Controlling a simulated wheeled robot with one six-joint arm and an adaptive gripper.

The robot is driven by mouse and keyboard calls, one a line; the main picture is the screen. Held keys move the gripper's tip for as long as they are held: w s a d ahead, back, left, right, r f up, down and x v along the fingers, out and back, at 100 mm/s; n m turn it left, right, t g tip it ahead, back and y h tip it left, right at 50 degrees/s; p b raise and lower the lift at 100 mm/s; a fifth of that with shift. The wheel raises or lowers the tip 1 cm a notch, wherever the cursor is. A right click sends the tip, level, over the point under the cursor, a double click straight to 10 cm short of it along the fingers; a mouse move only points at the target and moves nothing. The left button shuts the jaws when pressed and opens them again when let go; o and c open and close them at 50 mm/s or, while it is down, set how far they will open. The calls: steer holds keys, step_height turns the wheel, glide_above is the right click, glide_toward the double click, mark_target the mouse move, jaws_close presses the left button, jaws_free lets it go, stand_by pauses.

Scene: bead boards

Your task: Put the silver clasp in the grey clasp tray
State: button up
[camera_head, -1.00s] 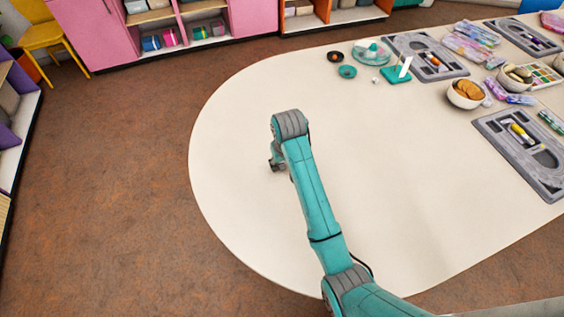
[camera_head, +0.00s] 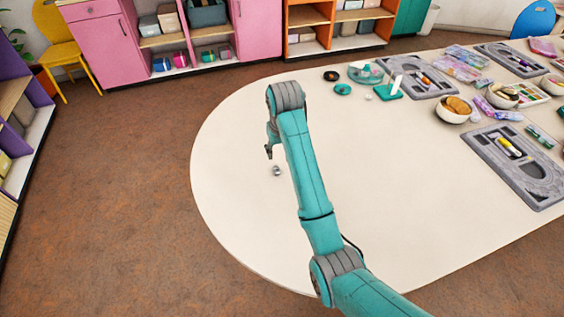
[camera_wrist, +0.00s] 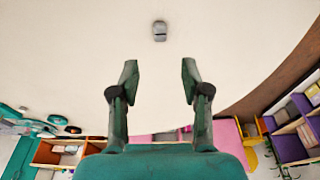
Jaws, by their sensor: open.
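A small silver clasp (camera_head: 277,170) lies on the cream table near its rounded left end. In the wrist view the clasp (camera_wrist: 160,31) is beyond my fingertips, near the top middle. My gripper (camera_head: 268,152) is apart from it and looks above the table. In the wrist view my gripper (camera_wrist: 159,76) has its two fingers spread with nothing between them. Grey trays with compartments stand at the right, one at the back (camera_head: 437,91) and one nearer (camera_head: 480,157). I cannot tell which is the clasp tray.
The cream table (camera_head: 400,200) is clear around the clasp and in the middle. At the back are a black dish (camera_head: 331,75), a teal dish (camera_head: 342,90), a teal stand (camera_head: 385,94) and a bowl (camera_head: 452,116). The table's left edge is close to the clasp.

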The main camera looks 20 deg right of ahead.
steer(key=shift+o, duration=0.5)
steer(key=shift+r, duration=0.15)
glide_above(277, 169)
steer(key=s, duration=0.1)
steer(key=shift+g, duration=0.3)
steer(key=f, duration=0.6)
steer(key=shift+s, duration=0.2)
steer(key=shift+w+a+f, duration=0.1)
steer(key=shift+w+f, duration=0.1)
steer(key=shift+f, duration=0.8)
steer(key=shift+w+d+f, duration=0.1)
steer(key=shift+w+f, duration=0.05)
steer(key=shift+f, duration=0.9)
steer(key=shift+w+a+f, duration=0.1)
steer(key=shift+w+f, duration=0.1)
steer(key=shift+f, duration=0.8)
jaws_close()
